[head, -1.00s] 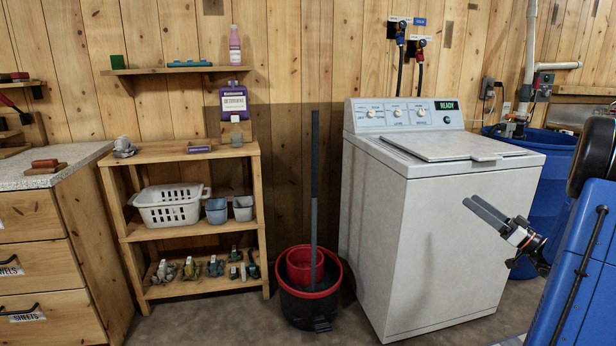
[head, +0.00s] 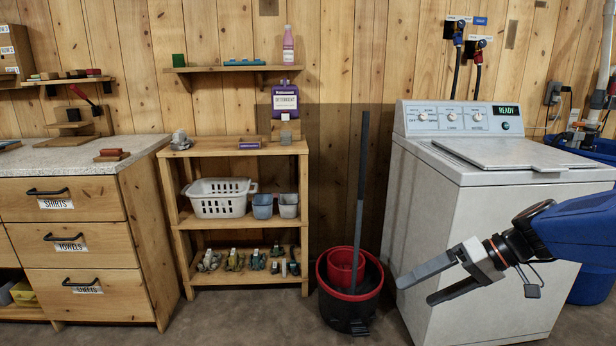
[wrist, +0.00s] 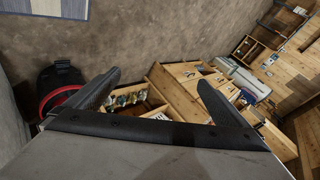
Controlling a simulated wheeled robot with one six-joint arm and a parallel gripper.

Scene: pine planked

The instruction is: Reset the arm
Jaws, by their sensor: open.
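My gripper (head: 428,283) is open and empty in the head view. It is in front of the white washing machine (head: 470,255), with its two grey fingers pointing left and slightly down. In the wrist view my gripper (wrist: 155,95) shows its two dark fingers spread apart with nothing between them. Beyond the fingers are the floor and the wooden furniture. My blue arm comes in from the right edge of the head view.
A black and red mop bucket (head: 348,295) with an upright handle stands left of the washer. A wooden shelf unit (head: 235,148) holds a white basket (head: 218,200). A drawer cabinet (head: 75,245) stands at left. The floor (head: 250,325) in front is clear.

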